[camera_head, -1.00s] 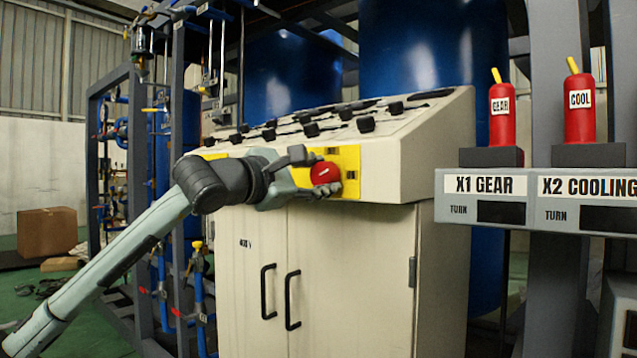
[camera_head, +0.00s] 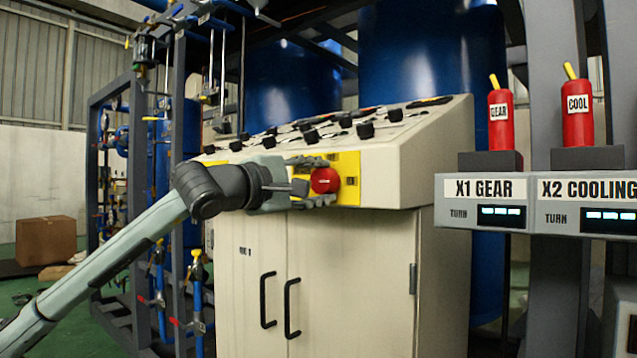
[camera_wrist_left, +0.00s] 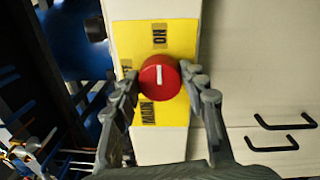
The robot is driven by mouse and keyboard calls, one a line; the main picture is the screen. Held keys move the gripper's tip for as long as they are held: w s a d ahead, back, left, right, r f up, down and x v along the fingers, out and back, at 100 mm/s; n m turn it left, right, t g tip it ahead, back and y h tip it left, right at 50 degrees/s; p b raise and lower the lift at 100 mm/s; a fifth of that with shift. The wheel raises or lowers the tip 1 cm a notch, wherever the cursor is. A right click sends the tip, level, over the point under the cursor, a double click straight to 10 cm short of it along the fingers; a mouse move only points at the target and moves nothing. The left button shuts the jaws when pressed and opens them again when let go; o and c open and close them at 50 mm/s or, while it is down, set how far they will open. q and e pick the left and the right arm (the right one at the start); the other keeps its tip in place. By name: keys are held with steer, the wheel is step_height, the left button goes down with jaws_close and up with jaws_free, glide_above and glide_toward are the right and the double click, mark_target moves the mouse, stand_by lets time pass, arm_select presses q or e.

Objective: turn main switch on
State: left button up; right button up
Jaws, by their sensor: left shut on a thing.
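The main switch is a round red knob (camera_head: 324,181) with a white line, on a yellow plate (camera_head: 348,189) on the front of the cream control console (camera_head: 440,150). My left gripper (camera_head: 314,182) comes in from the left and is shut on the knob, one finger above it and one below. In the left wrist view the knob (camera_wrist_left: 160,77) sits between the fingertips (camera_wrist_left: 160,84). Its white line points toward the "ON" label (camera_wrist_left: 159,36) on the plate. Another label is partly hidden behind a finger. My right gripper is not in view.
The "X1 GEAR" (camera_head: 502,216) and "X2 COOLING" (camera_head: 607,220) displays on the right are lit. Red GEAR (camera_head: 501,122) and COOL (camera_head: 577,112) bottles stand above them. Cabinet doors with black handles (camera_head: 290,305) are below the console. Blue pipework is at left.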

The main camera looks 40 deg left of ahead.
mark_target(322, 182)
arm_select(q)
steer(key=o, duration=1.1)
steer(key=shift+o, duration=0.3)
steer(key=shift+a, duration=0.1)
steer(key=shift+s+a+f, duration=0.15)
steer(key=shift+s, duration=0.3)
steer(key=shift+s+a+f, duration=0.1)
steer(key=shift+s+a, duration=0.05)
steer(key=shift+s, duration=0.25)
steer(key=shift+s+d+r, duration=0.1)
steer(key=shift+s+d, duration=0.15)
steer(key=shift+s, duration=0.25)
steer(key=shift+s+d+r, duration=0.1)
steer(key=shift+s+d, duration=0.1)
steer(key=shift+s, duration=0.25)
steer(key=s+a, duration=0.1)
steer(key=s, duration=0.7)
steer(key=shift+s+f, duration=0.2)
